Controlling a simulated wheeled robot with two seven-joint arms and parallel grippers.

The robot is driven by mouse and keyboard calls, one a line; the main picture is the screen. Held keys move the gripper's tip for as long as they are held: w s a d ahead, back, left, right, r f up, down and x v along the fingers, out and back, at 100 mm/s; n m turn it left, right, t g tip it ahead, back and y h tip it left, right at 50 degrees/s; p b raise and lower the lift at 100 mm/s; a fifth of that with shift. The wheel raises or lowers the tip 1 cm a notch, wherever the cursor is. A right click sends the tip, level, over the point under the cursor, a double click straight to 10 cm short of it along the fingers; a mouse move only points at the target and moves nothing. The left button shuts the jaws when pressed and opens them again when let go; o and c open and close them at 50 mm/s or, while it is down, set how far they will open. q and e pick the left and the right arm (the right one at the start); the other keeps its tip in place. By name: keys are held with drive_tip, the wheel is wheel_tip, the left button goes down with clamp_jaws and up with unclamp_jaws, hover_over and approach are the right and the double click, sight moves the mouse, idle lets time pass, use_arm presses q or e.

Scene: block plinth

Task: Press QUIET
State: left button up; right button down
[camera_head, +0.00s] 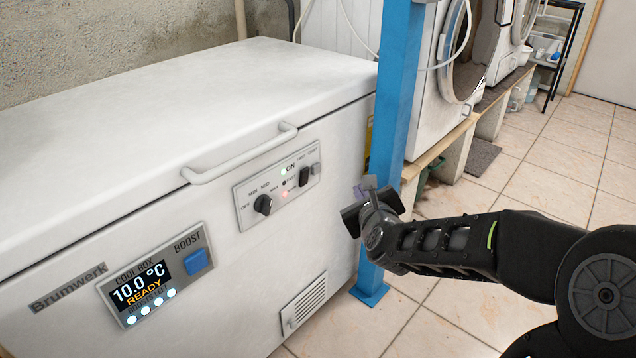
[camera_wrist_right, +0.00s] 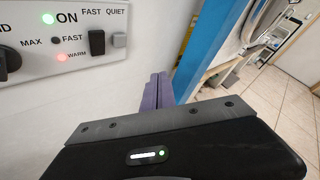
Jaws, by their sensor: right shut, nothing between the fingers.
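The right wrist view shows the closed fingers (camera_wrist_right: 157,92) below and right of the button. My left gripper is not in view.
A blue post (camera_head: 396,90) stands at the freezer's right edge, close to my right gripper. The panel also has a dial (camera_head: 263,205), a lit green ON lamp and a lit red WARM lamp. A display (camera_head: 141,285) reads 10.0 °C READY, with a blue BOOST button (camera_head: 196,261).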

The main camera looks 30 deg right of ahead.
sight(316, 169)
idle(0.3)
drive_tip(key=w+a+p, duration=0.2)
drive_tip(key=w, duration=0.6)
drive_tip(key=shift+w+a+p, duration=0.25)
drive_tip(key=shift+a+p, duration=0.1)
drive_tip(key=shift+p, duration=0.05)
idle(1.8)
drive_tip(key=shift+w+a+b, duration=0.1)
drive_tip(key=shift+w+b, duration=0.2)
drive_tip(key=shift+w, duration=0.1)
